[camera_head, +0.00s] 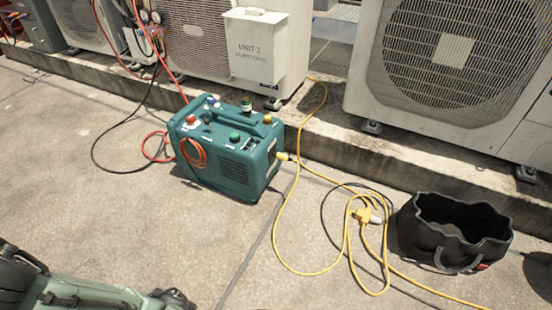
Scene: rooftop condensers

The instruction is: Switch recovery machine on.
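The recovery machine (228,150) is a teal box with a carry handle. It stands upright on the concrete in front of the condenser ledge. Its top bears a red knob (191,119), a green knob (235,137), an orange-yellow knob (267,119) and small blue fittings. Labels and any switch position are too small to read. A yellow plug (283,157) sits at its right side. An orange hose hangs over its front. Green and black parts of my arm show at the bottom left, well apart from the machine. I cannot make out my gripper there.
A yellow cord (279,242) with a connector (367,215) lies coiled right of the machine. A black open tool bag (455,232) stands at the right. Condensers (450,60) line the ledge behind. Red and black hoses run at the left.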

